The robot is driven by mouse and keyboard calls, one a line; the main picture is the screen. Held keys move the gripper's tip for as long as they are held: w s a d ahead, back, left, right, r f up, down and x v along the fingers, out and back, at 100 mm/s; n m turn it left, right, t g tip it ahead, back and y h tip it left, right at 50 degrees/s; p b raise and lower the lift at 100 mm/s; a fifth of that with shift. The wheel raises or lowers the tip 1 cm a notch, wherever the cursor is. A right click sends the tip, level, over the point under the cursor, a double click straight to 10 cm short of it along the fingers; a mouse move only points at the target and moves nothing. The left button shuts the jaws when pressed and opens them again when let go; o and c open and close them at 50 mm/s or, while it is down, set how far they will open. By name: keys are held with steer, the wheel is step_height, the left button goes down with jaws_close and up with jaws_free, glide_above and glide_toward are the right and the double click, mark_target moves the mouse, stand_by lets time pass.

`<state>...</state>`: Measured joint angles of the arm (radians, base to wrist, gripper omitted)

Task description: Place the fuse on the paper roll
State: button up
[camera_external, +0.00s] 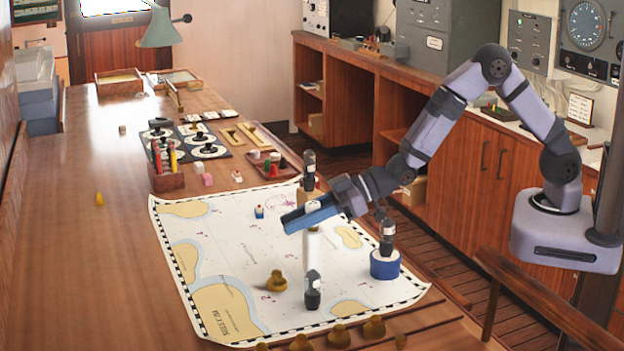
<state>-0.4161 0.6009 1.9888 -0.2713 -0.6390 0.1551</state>
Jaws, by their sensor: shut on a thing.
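My gripper (310,215) reaches in from the right over the chart, with its blue fingers pointing left. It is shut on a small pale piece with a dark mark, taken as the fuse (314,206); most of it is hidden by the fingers. Directly below the fingers stands a white upright cylinder, taken as the paper roll (313,250). Its top is hidden behind the gripper, so I cannot tell whether the fuse touches it.
A dark cylinder (312,290) stands in front of the roll; another (309,165) stands behind my gripper. A blue-and-white drum (385,266) with a dark piece on top is to the right. A brass piece (276,281) lies left. The chart's left side (215,260) has free room.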

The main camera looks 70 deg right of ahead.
steer(key=shift+f, duration=0.15)
steer(key=o, duration=1)
steer(key=shift+o, duration=0.2)
steer(key=b+v, duration=0.3)
steer(key=v, duration=0.9)
